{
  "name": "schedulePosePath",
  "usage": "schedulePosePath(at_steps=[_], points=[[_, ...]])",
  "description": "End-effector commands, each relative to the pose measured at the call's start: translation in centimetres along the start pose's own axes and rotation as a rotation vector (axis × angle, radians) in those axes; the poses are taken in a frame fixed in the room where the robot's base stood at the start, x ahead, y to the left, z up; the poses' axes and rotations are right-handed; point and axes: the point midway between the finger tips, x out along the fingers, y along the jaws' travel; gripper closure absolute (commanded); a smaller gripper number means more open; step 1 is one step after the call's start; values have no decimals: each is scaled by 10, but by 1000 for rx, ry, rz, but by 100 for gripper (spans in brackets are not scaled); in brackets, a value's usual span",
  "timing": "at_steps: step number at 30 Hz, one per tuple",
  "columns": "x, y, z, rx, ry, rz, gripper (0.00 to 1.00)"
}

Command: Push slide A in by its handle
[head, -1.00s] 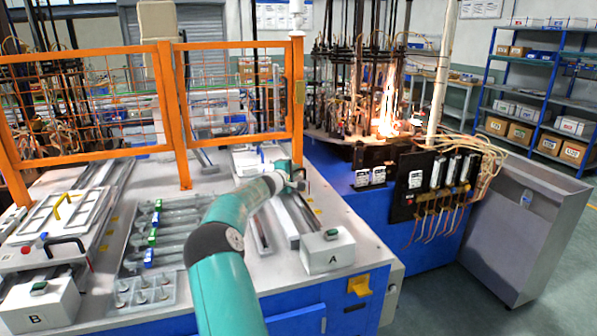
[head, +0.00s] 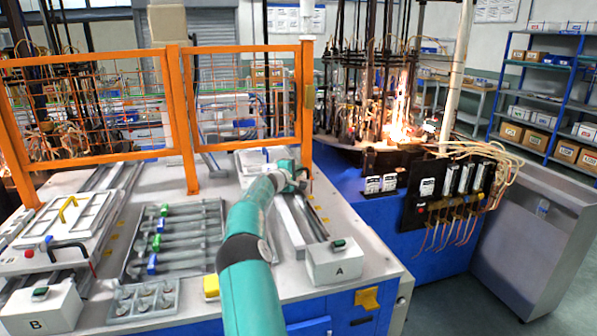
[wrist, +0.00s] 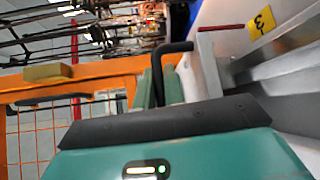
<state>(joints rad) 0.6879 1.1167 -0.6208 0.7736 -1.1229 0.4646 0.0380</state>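Slide A (head: 252,160) is a pale plate on rails at the right of the table, behind the white box marked A (head: 335,265). My gripper (head: 300,178) is at its near end, by the right fence post. In the wrist view a black bent handle (wrist: 177,47) runs down between the two green fingers of my gripper (wrist: 159,85). The fingers lie close against it on both sides and look shut on it. In the head view the handle is hidden by my gripper.
An orange mesh fence (head: 180,120) stands left of and behind my gripper. A rack of grey tools (head: 185,240) is between. The flame machine (head: 400,110) burns at the back right.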

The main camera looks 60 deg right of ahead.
Motion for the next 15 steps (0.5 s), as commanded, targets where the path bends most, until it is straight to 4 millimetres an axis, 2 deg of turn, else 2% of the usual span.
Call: schedulePosePath(at_steps=[1,3,15], points=[[-2,1,-6,3,9,1,81],[-1,1,-5,3,8,1,68],[-2,1,-3,0,4,1,68]])
